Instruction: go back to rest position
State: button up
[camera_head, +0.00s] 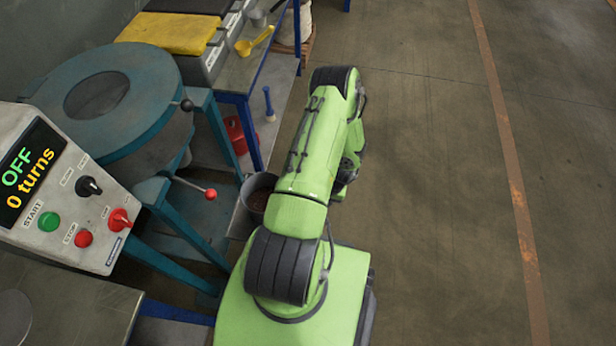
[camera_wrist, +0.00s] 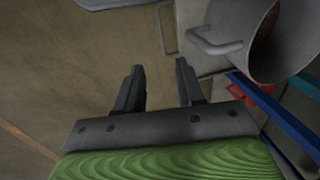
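My green arm (camera_head: 320,135) reaches up from its green base in the head view, over the floor right of the machine. The arm hides my gripper in that view. In the wrist view my gripper (camera_wrist: 158,82) shows two dark fingers, apart, with bare floor between them. It holds nothing. A grey metal bucket with a handle (camera_wrist: 228,45) is to the right of the fingers, apart from them. In the head view the bucket (camera_head: 258,190) stands beside my arm, partly hidden by it.
A blue round-topped machine (camera_head: 140,75) and a control panel (camera_head: 60,190) reading OFF, 0 turns, are at left. A workbench (camera_head: 240,70) with a yellow scoop (camera_head: 254,40) and yellow cloth (camera_head: 170,32) is behind. A red canister (camera_head: 236,135) sits below. Floor at right is clear.

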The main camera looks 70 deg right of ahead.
dwell(0.4)
jog(key=w+d+r+n+p, duration=0.2)
jog(key=w+d+r+n, duration=0.15)
jog(key=w+r, duration=1.3)
jog(key=w+a+r+n+t+p, duration=0.1)
jog(key=w+a+r+n, duration=0.3)
jog(key=r, duration=0.5)
jog(key=w+a+r+n+p, duration=0.1)
jog(key=w+a+r, duration=0.45)
jog(key=r, duration=0.45)
jog(key=a+r+n+t+p, duration=0.15)
jog(key=a+r+n, duration=0.35)
jog(key=a+r, duration=0.9)
jog(key=s+a+r+n+p, duration=0.2)
jog(key=s+a+r, duration=0.3)
jog(key=s+a, duration=0.5)
jog(key=shift+s+a+r+n+t, duration=0.15)
jog(key=shift+a+r+n+t, duration=0.25)
jog(key=shift+n, duration=0.35)
